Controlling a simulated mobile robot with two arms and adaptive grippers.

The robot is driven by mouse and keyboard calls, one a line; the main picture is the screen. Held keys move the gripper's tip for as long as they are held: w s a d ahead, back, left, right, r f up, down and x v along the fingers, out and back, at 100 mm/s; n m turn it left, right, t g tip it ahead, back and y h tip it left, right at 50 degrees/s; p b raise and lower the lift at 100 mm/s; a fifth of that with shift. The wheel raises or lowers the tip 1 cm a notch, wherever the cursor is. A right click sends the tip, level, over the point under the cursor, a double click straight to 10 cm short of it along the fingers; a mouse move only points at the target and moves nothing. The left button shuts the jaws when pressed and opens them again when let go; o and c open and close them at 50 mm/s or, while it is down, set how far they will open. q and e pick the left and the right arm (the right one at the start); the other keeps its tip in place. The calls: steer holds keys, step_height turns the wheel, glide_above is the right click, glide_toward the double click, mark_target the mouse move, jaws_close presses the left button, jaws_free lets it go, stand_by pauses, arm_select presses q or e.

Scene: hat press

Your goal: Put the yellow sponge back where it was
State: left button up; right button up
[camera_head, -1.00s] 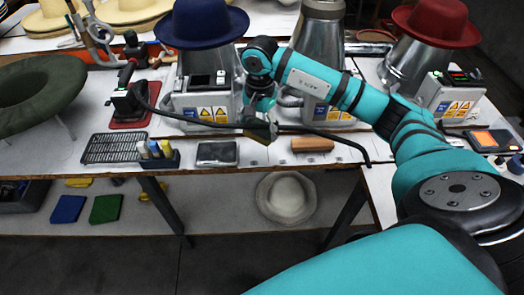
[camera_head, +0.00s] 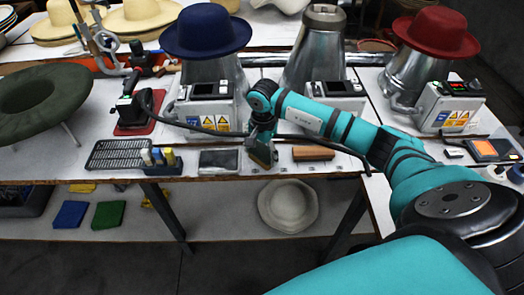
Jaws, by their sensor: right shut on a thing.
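My right gripper (camera_head: 263,143) reaches in from the right, over the front edge of the workbench (camera_head: 343,166). It is shut on a small dark yellowish block, which looks like the yellow sponge (camera_head: 265,155); the fingers partly hide it. The block is between a grey-topped flat box and a brown-wood block on the bench. Whether it touches the bench I cannot tell. On the lower shelf lie a blue pad (camera_head: 70,214), a green pad (camera_head: 108,214) and small yellow pieces (camera_head: 82,188). My left gripper is not in view.
The grey flat box (camera_head: 219,160) and brown block (camera_head: 313,153) flank the gripper. A black grate (camera_head: 117,154) and small bottles in a holder (camera_head: 160,160) stand left. Hat presses with a blue hat (camera_head: 206,32) and a red hat (camera_head: 437,31) stand behind. A black hose crosses the bench.

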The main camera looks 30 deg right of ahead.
mark_target(263, 153)
steer(key=o, duration=1)
arm_select(q)
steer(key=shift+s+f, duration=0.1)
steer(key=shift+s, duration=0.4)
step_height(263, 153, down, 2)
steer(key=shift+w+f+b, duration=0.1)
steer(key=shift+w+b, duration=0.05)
steer(key=shift+b, duration=1)
arm_select(e)
step_height(263, 153, up, 12)
steer(key=shift+s, duration=0.15)
